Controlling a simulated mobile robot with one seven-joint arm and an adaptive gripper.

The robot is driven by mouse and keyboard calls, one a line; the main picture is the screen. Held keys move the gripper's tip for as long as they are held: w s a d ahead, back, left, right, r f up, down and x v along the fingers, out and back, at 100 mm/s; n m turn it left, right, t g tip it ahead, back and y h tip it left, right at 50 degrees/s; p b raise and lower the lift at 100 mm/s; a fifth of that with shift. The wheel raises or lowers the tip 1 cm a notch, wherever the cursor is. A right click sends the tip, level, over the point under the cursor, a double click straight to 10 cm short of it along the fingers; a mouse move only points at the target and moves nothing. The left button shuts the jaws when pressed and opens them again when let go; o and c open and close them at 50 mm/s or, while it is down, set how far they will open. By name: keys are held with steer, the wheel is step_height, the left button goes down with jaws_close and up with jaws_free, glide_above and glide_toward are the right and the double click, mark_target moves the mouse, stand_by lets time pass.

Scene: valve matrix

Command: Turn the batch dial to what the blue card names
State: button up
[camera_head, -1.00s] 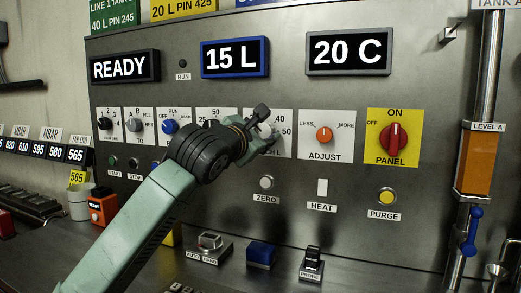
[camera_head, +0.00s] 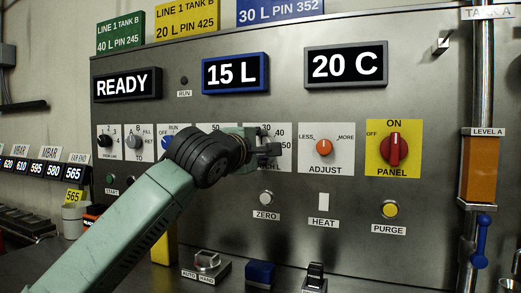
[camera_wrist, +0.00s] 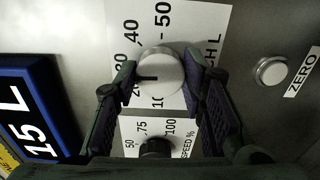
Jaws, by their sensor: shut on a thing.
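The blue card (camera_head: 280,10) at the top of the head view reads "30 L PIN 352". The batch dial (camera_wrist: 163,66) is a round silver knob with a dark pointer mark, on a white plate numbered 10 to 50. My gripper (camera_head: 270,150) is shut on it, one finger on each side in the wrist view. The pointer is toward the left there, on the 20-to-30 side of the scale; the exact mark is unclear, as a finger partly covers it. In the head view my gripper hides the dial. The blue-framed display (camera_head: 235,72) reads "15 L".
The speed dial (camera_wrist: 156,147) sits close beside the batch dial. The orange adjust dial (camera_head: 324,148) and red panel switch (camera_head: 394,150) are to the right. The zero button (camera_head: 266,198) is below. Green (camera_head: 120,38) and yellow (camera_head: 187,18) cards stand left of the blue one.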

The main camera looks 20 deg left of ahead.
steer(key=shift+m, duration=0.3)
steer(key=o, duration=1.1)
steer(key=shift+o, duration=0.2)
steer(key=s, duration=1.2)
steer(key=shift+a, duration=0.2)
steer(key=shift+s, duration=0.1)
